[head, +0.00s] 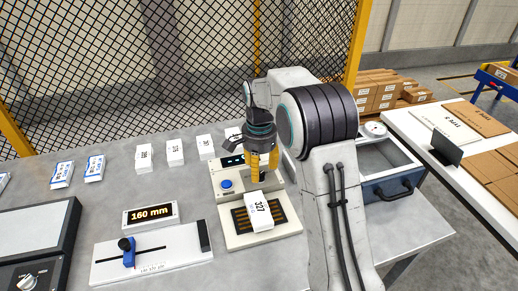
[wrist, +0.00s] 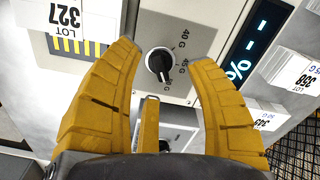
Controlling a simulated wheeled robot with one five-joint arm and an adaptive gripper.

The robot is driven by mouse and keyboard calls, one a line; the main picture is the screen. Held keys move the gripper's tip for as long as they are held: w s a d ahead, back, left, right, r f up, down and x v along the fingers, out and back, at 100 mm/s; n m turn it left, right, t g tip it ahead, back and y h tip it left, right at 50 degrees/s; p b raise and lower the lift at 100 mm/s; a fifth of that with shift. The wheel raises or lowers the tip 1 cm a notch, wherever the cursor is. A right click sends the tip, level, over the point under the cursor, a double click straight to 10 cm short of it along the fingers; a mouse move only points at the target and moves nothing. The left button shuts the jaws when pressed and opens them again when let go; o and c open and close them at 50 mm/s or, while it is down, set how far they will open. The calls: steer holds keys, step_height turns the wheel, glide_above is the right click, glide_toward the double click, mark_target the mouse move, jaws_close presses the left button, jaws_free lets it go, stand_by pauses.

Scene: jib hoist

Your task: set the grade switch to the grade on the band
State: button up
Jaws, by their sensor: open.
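The grade switch (wrist: 160,62) is a round black knob on a pale panel (wrist: 205,22), with "40 G" and "45 G" printed beside it; I cannot tell surely which mark its pointer meets. My gripper (wrist: 165,95) is open, its yellow fingers spread to either side below the knob in the wrist view, apparently not holding it. In the head view my gripper (head: 263,167) hangs over the meter box (head: 217,180) and hides the switch. A white packet (head: 258,211) marked 327 lies on the striped plate, also seen in the wrist view (wrist: 68,14); no grade band is readable on it.
The meter's display (wrist: 245,45) shows dashes and a percent sign. A blue button (head: 227,184) is on the meter's left. Several white packets (head: 175,153) stand behind. A slide gauge (head: 150,255) and a "160 mm" display (head: 151,213) are left. A drawer box (head: 391,186) is right.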

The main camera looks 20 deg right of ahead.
step_height(320, 180, up, 9)
stand_by(0.4)
steer(key=shift+r, duration=0.1)
stand_by(0.4)
steer(key=f+n, duration=0.4)
steer(key=n, duration=0.1)
steer(key=f+n, duration=0.1)
steer(key=n, duration=0.2)
steer(key=shift+s+f, duration=0.25)
steer(key=shift+f, duration=0.15)
steer(key=s, duration=0.1)
steer(key=s+f+n, duration=0.1)
steer(key=s, duration=0.1)
steer(key=s+f+n, duration=0.1)
steer(key=shift+s, duration=0.25)
steer(key=s+r+n+t, duration=0.1)
steer(key=s+r+t, duration=0.1)
steer(key=s, duration=0.9)
steer(key=s+r+n+t, duration=0.1)
steer(key=s+r, duration=0.4)
steer(key=s, duration=0.7)
steer(key=shift+t, duration=0.4)
